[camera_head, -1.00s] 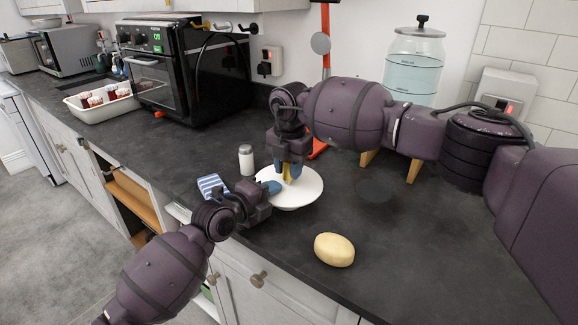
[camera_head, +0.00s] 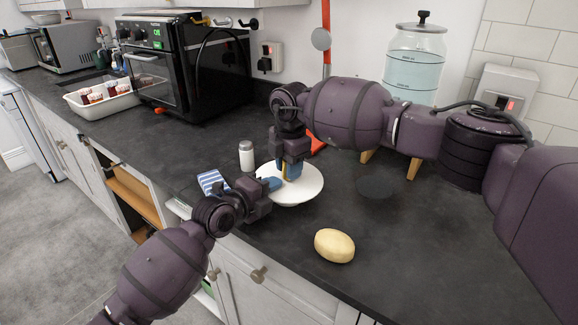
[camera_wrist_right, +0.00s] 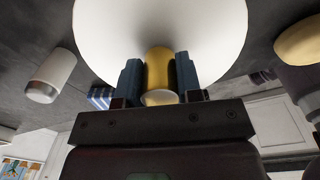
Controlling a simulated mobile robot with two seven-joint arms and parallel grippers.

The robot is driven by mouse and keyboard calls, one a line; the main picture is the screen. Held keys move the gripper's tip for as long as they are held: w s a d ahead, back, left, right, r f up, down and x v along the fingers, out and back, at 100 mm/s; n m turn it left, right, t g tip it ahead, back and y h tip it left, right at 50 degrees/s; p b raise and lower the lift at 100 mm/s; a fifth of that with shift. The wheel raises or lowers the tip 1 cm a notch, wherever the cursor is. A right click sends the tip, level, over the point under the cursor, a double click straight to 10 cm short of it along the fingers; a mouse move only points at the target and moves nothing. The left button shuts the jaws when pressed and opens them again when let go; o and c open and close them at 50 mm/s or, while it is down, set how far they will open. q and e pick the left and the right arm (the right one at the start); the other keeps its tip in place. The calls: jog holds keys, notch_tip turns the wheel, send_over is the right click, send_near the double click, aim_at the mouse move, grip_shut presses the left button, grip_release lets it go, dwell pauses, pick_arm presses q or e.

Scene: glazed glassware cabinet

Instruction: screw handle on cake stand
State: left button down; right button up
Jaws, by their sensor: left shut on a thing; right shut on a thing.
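The white cake stand (camera_head: 308,188) stands on the dark counter near its front edge. It also fills the upper middle of the right wrist view (camera_wrist_right: 205,35). A yellow handle (camera_wrist_right: 158,70) stands at the plate's middle. My right gripper (camera_head: 290,175) reaches down from above and is shut on the handle, one blue finger on each side. It shows in the right wrist view (camera_wrist_right: 160,80). My left gripper (camera_head: 274,184) is at the plate's left rim, shut on the cake stand. The handle's lower end and the stand's base are hidden, so I cannot tell how they meet.
A pale oval object (camera_head: 334,246) lies on the counter front right. A drinks dispenser (camera_head: 414,65) and black oven (camera_head: 185,65) stand behind. The counter right of the stand is mostly clear.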

jog(key=m, duration=0.5)
jog(key=shift+m, duration=0.3)
jog(key=m, duration=0.6)
jog(key=shift+d+f+m, duration=0.1)
jog(key=shift+m, duration=0.2)
jog(key=o, duration=0.9)
jog(key=shift+s+r, duration=0.1)
jog(key=shift+r, duration=2.2)
